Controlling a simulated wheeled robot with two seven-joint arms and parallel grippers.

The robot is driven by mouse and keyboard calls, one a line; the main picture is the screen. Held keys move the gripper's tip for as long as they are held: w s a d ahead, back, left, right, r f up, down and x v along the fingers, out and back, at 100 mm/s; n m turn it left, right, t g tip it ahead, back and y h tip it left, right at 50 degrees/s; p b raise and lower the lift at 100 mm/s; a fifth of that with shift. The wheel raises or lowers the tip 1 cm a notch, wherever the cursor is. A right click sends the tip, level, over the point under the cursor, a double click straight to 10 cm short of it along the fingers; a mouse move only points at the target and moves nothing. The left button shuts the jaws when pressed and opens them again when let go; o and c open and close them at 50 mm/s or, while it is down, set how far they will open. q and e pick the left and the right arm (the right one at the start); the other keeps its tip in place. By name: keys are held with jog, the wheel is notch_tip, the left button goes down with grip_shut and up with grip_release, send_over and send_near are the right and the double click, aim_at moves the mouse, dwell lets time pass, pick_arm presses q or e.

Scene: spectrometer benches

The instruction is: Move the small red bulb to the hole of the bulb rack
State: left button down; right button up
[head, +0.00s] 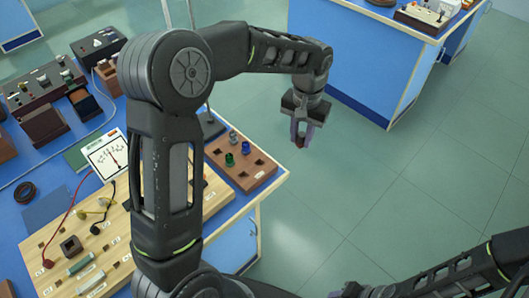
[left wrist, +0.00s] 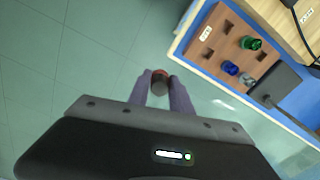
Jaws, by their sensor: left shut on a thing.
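The small red bulb (head: 300,142) is between the fingertips of my left gripper (head: 301,136), which is shut on it, in the air over the floor. In the left wrist view the bulb (left wrist: 159,78) shows a red top and a dark grey body between the two purple fingers (left wrist: 160,88). The brown bulb rack (head: 262,181) stands on the bench's right corner, left of and below the gripper in the head view. It holds green, blue and grey bulbs, and several square holes are empty. The rack (left wrist: 222,47) is at the upper right in the left wrist view.
The blue bench (head: 42,208) carries a wooden board (head: 120,262), a meter (head: 108,156) and dark boxes. A dark stand base (head: 210,126) is close behind the rack. Another blue bench (head: 365,65) stands farther back. Open floor lies right of the rack.

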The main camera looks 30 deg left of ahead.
dwell(0.3)
pick_arm(q)
jog(key=shift+s+a+f+n, duration=0.1)
jog(key=shift+a+n, duration=0.15)
jog(key=shift+n, duration=0.05)
jog(key=s+a+f+n+b, duration=0.3)
jog(key=s+a+n+b, duration=0.4)
jog(key=n, duration=1.2)
jog(key=shift+s+a+f+n+b, duration=0.15)
jog(key=shift+s+a+n+b, duration=0.25)
jog(key=shift+s+a, duration=1.6)
jog(key=shift+w+a+f, duration=0.15)
jog(key=shift+w+a, duration=0.25)
jog(key=shift+f+b, duration=2.5)
jog(key=shift+f, duration=0.6)
